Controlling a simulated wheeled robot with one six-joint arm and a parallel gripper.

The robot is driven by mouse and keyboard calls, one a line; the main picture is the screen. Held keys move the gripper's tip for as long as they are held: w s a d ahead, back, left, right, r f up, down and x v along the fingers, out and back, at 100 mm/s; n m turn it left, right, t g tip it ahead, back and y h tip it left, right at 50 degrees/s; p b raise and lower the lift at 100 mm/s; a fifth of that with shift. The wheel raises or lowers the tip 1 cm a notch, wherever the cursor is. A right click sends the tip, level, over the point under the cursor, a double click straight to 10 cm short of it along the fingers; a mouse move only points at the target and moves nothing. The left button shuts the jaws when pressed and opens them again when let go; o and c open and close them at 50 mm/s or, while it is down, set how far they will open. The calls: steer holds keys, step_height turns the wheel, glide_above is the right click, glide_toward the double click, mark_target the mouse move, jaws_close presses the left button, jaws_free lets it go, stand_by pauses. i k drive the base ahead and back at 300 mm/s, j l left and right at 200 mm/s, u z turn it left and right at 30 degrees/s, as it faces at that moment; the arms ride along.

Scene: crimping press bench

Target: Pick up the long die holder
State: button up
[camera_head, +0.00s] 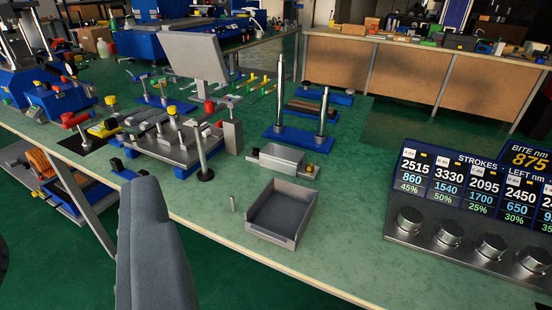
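A long dark brown bar (305,106) lies behind the two upright posts. A large grey part of my gripper (152,250) rises at the lower left, close to the camera. Only this one part shows, so its opening is hidden. It appears apart from the block, nearer the camera and to the left.
An open grey tray (283,212) stands in front of the block, with a small upright pin (233,204) beside it. A blue base with two posts (297,135) stands behind. A crowded fixture (165,145) is left. A display panel with knobs (470,210) is right.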

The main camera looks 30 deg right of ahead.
mark_target(284, 160)
steer(key=i+u, duration=0.15)
steer(key=i, duration=0.3)
steer(key=i+l+u, duration=0.2)
steer(key=i, duration=0.25)
